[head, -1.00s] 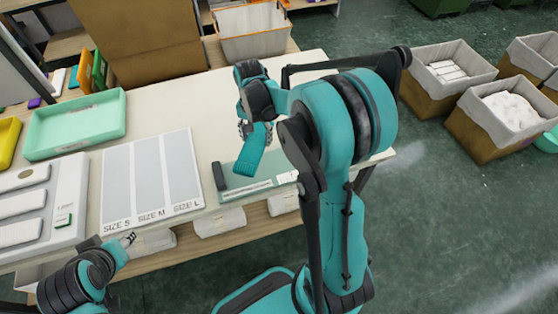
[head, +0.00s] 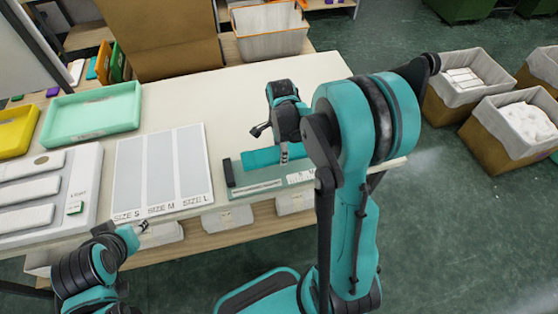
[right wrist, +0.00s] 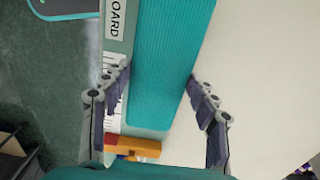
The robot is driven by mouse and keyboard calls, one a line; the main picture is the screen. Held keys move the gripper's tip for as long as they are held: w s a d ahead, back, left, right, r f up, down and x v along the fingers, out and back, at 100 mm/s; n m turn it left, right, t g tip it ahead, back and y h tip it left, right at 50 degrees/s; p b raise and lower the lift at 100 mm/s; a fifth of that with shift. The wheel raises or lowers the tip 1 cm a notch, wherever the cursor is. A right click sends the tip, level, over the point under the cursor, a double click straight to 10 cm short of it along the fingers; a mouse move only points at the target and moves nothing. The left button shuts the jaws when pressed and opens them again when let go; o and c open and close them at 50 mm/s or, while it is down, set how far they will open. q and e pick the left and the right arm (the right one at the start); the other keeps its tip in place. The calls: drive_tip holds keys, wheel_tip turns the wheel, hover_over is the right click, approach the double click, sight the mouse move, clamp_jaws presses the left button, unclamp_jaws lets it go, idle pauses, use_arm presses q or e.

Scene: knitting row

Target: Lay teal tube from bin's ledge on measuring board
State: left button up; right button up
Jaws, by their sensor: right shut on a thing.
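The teal tube (head: 262,157), a flat ribbed knit piece, lies lengthwise along the measuring board (head: 262,184), over its far side. The board is pale green with a ruler scale and a dark stop (head: 229,172) at its left end. My right gripper (head: 284,152) is shut on the tube near its right part. In the right wrist view the fingers (right wrist: 158,85) stand at both long edges of the teal tube (right wrist: 165,60). Whether the tube's underside touches the board cannot be told. My left gripper (head: 141,228) is empty near the table's front edge; its opening is too small to judge.
A size chart (head: 163,170) lies left of the board, with a grey device (head: 45,190) and a mint tray (head: 95,112) further left. A white bin with an orange rim (head: 268,40) stands behind. The table behind the board is clear.

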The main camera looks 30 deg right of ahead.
drive_tip(key=shift+s+a+f, duration=0.2)
drive_tip(key=shift+a+f, duration=0.2)
wheel_tip(320, 180, down, 4)
drive_tip(key=shift+r+b, duration=0.1)
drive_tip(key=shift+b, duration=0.75)
drive_tip(key=o, duration=0.9)
drive_tip(key=shift+c, duration=0.2)
